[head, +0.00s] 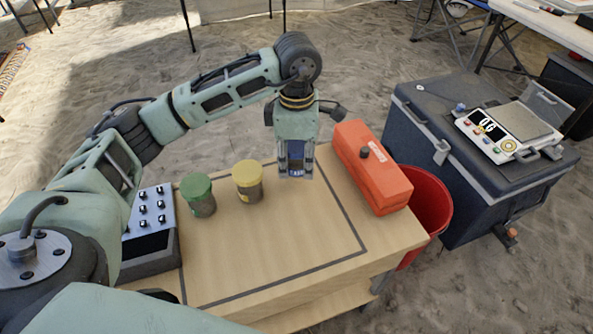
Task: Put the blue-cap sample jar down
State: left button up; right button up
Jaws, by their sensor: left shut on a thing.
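My left gripper (296,172) points down over the wooden table (280,255), near its back edge. It is shut on the blue-cap sample jar (296,168), whose blue cap shows between the fingers. The fingers hide most of the jar, and I cannot tell whether its base touches the table. A green-cap jar (199,196) and a yellow-cap jar (248,182) stand upright on the table, to the left of the gripper. My right gripper does not show.
An orange box (371,166) lies right of the gripper. A grey device with knobs (150,232) stands at the table's left. A red bucket (432,203) and a dark cooler (455,160) with a scale (499,131) stand to the right. The table's front middle is clear.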

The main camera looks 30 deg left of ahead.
aim_at(296, 171)
pick_arm(q)
jog(key=shift+f+b, duration=0.4)
jog(key=shift+f, duration=1.6)
jog(key=shift+f, duration=0.15)
jog(key=o, duration=1.4)
